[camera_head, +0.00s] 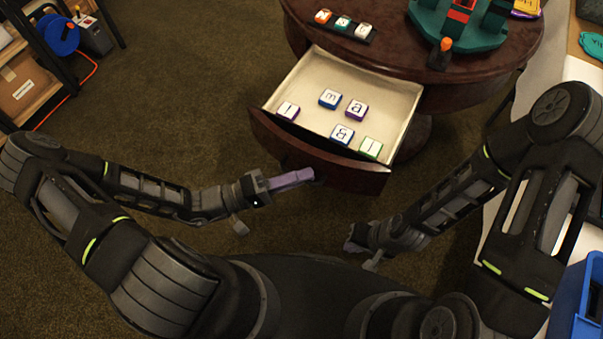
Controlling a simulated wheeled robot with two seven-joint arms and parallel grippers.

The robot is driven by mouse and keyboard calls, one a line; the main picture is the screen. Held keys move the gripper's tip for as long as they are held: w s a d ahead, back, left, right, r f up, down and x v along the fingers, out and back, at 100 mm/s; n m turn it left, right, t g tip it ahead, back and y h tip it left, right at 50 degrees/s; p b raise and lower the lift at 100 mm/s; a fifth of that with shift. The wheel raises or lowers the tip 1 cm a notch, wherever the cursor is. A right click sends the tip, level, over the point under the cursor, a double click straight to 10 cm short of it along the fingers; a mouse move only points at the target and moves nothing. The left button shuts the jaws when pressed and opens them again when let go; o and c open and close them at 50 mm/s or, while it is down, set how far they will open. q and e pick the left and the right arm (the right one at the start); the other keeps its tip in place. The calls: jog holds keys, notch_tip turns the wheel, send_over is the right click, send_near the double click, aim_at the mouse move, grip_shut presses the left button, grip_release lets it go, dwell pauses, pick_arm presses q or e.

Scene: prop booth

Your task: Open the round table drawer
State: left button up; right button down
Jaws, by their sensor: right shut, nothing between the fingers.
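The round table (400,50) is dark reddish wood. Its drawer (340,168) is pulled far out toward me, showing a cream-lined inside with several letter blocks (330,98). My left gripper (305,175) has purple fingers that lie close together, with their tips at the lower part of the drawer front. The handle there is mostly hidden, and I cannot tell whether the fingers hold it. My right gripper (352,245) is shut and empty, low over the carpet in front of the drawer and apart from it.
On the tabletop are a rack with several letter tiles (343,26) and a green toy structure (462,22). A dark shelf with boxes (25,85) stands at the left. A blue bin (575,305) is at the lower right. The carpet left of the drawer is clear.

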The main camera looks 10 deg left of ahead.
pick_arm(q)
jog(key=shift+o, duration=0.7)
jog(key=v, duration=0.7)
jog(key=shift+a, duration=0.4)
jog(key=shift+s+f, duration=0.1)
jog(key=shift+f, duration=0.05)
